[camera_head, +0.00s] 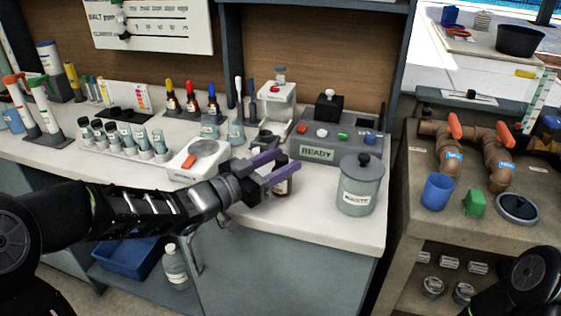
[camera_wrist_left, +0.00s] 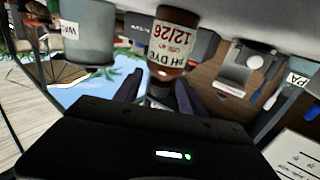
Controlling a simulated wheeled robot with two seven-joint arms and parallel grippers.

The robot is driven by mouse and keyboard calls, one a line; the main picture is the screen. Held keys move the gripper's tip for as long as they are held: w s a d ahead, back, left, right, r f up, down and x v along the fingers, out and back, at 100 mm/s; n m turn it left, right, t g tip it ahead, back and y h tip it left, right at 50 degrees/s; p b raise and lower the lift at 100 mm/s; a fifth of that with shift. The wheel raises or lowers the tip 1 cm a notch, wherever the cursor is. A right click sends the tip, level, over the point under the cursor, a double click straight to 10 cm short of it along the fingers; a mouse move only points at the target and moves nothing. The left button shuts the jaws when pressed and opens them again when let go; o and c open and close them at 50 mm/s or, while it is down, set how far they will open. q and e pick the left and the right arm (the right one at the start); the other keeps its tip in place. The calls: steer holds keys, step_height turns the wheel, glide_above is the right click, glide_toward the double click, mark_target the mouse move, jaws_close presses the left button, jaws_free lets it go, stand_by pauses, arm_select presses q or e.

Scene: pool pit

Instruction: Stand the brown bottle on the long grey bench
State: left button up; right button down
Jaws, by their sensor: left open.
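The brown bottle (camera_head: 283,187) stands near the front edge of the pale-topped, grey-fronted long bench (camera_head: 325,228), partly hidden by my left gripper. My left gripper (camera_head: 290,161) is open, its purple fingers reaching over the bench at the height of the bottle's upper part. In the upside-down left wrist view, the brown bottle (camera_wrist_left: 172,45) shows a white label reading "pH DYE 12/26". Its dark cap lies between the two spread fingers (camera_wrist_left: 158,90), with gaps at its sides. My right gripper is out of view.
A grey lidded jar (camera_head: 360,187) stands right of the bottle. A grey box marked READY (camera_head: 318,153) is behind, and a white scale-like device (camera_head: 198,158) is left. A pipe bench (camera_head: 420,240) holds a blue cup (camera_head: 438,191). The bench front between scale and jar is mostly clear.

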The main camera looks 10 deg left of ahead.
arm_select(q)
steer(key=shift+r, duration=0.2)
steer(key=v, duration=1.2)
steer(key=shift+p, duration=0.3)
